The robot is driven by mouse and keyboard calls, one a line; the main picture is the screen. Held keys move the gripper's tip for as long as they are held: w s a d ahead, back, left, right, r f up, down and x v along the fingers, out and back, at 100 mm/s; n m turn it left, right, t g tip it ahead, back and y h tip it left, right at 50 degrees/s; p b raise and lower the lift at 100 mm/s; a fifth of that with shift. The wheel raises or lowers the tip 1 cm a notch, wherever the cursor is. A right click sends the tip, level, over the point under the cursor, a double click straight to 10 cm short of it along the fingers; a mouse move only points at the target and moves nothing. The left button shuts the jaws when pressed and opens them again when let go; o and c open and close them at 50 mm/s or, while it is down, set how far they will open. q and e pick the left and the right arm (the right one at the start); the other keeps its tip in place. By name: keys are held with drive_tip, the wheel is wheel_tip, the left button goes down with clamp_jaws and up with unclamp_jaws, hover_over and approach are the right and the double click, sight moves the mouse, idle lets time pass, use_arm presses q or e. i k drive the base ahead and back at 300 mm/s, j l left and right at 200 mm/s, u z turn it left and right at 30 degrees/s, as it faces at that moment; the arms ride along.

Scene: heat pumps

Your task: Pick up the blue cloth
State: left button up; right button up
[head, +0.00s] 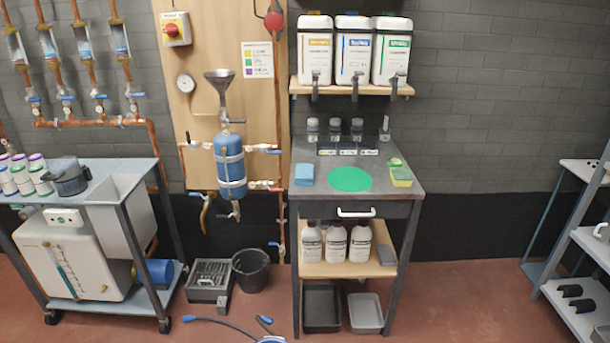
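The blue cloth (304,174) lies folded on the left part of the grey workbench top (320,190). Nothing covers the cloth. Neither of my grippers shows in the head view.
A yellow-green sponge or box (401,174) sits at the bench's right. Small bottles (335,128) stand at the bench back, below a shelf (350,88) with three large jugs. A trolley (110,195) stands left, a rack (580,250) right. Hoses (225,322) lie on the floor in front.

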sight(304, 177)
drive_tip(key=i+j+z, duration=0.1)
drive_tip(key=j, duration=0.35)
drive_tip(key=i+j+z, duration=0.1)
drive_tip(key=i+j, duration=0.2)
drive_tip(key=j, duration=0.2)
drive_tip(key=i+j+z, duration=0.1)
drive_tip(key=j, duration=0.35)
drive_tip(key=i+j, duration=0.2)
drive_tip(key=j, duration=0.3)
drive_tip(key=i+j+z, duration=0.15)
drive_tip(key=j, duration=0.35)
drive_tip(key=i+j+z, duration=0.1)
drive_tip(key=j, duration=0.4)
drive_tip(key=i+j+z, duration=0.1)
drive_tip(key=j, duration=0.45)
drive_tip(key=i+j+z, duration=0.1)
drive_tip(key=j, duration=0.4)
